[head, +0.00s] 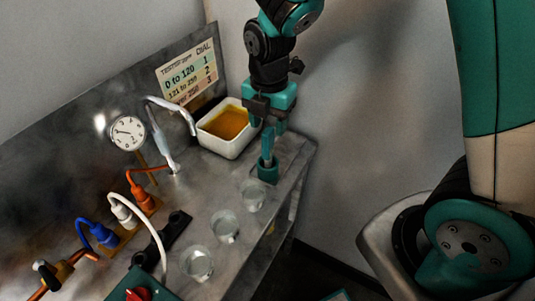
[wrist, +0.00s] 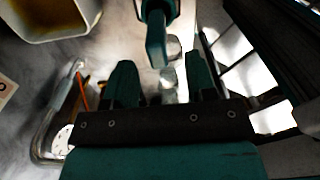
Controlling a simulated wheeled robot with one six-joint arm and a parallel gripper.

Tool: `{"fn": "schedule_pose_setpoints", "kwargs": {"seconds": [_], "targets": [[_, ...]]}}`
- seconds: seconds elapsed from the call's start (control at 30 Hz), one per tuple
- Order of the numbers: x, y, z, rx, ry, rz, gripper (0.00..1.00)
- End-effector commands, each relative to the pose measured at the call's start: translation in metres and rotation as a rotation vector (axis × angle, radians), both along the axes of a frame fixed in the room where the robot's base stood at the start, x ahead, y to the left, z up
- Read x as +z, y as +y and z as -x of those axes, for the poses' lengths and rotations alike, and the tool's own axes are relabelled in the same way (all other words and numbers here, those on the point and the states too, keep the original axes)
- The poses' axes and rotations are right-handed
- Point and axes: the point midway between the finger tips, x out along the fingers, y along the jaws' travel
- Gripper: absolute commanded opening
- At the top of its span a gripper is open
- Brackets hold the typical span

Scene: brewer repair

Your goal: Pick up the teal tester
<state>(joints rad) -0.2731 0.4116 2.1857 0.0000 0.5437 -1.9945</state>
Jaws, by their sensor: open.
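The teal tester (head: 268,143) stands upright in a small teal holder (head: 268,174) near the right edge of the metal bench. My gripper (head: 267,122) is above it, pointing down, with its fingers apart around the line of the tester's upper end. In the wrist view the tester (wrist: 156,42) shows just beyond the gap between the open fingers (wrist: 161,75), and nothing is clamped. Whether a finger touches the tester cannot be told.
A white tray (head: 242,147) of amber liquid stands close behind left of the holder. Several glass cups (head: 253,195) line the bench's front edge. A dial gauge (head: 128,133), a bent pipe (head: 160,128) and coloured cables (head: 97,232) are to the left. A sign (head: 187,77) leans behind.

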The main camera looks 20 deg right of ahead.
Motion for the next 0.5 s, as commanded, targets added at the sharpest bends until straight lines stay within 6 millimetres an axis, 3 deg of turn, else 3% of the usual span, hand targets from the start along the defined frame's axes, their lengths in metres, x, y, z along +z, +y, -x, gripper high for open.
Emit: {"fn": "schedule_pose_setpoints", "kwargs": {"seconds": [0.3,0.5], "targets": [[-0.042,0.001,-0.001,0.000,0.004,0.000,0.51],[-0.048,0.001,-0.002,0.000,0.000,0.000,0.51]]}}
